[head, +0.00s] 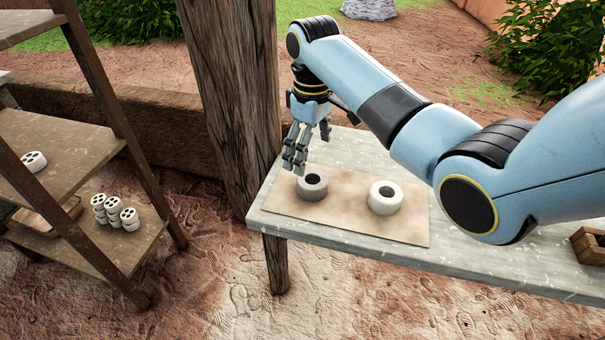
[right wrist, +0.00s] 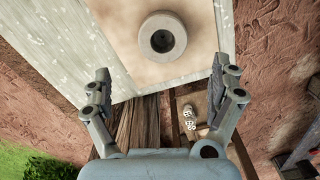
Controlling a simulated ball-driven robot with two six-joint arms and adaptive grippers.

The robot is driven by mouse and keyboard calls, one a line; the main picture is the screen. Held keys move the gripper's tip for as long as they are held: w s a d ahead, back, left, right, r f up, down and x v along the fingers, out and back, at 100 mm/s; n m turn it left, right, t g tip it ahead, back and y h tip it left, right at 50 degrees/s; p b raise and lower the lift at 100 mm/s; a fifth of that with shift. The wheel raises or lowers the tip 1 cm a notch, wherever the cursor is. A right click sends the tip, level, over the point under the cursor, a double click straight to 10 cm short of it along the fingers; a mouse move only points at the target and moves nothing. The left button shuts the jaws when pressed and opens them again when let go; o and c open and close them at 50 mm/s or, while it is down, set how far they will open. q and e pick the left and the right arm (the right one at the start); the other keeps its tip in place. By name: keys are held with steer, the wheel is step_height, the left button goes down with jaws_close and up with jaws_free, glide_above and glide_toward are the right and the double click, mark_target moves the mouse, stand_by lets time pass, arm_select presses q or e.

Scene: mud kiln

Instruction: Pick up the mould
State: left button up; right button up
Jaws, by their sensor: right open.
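Two thick round pieces with a hole in the middle lie on a tan board (head: 400,226) on the table. One is grey (head: 313,189), on the left, and one is whitish (head: 385,203), to its right. I cannot tell for certain which is the mould. My right gripper (head: 307,152) is open and empty, just above and behind the grey piece, apart from it. In the right wrist view the grey piece (right wrist: 163,50) lies ahead of the open fingers (right wrist: 160,80), roughly centred between them. My left gripper is not in view.
A wooden post (head: 235,90) stands close to the table's left end. A shelf (head: 62,150) on the left holds several white pieces with holes. A small wooden crate (head: 590,245) sits on the table's right. The table between board and crate is mostly clear.

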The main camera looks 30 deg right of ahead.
mark_target(314, 180)
steer(key=f, duration=0.1)
steer(key=s+f, duration=0.1)
steer(key=f, duration=0.1)
steer(key=shift+f, duration=0.55)
steer(key=f, duration=0.5)
steer(key=shift+s, duration=0.25)
steer(key=shift+c, duration=0.9)
steer(key=c, duration=1.1)
steer(key=shift+c, duration=0.8)
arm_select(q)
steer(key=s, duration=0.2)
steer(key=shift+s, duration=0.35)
arm_select(e)
steer(key=shift+r, duration=0.1)
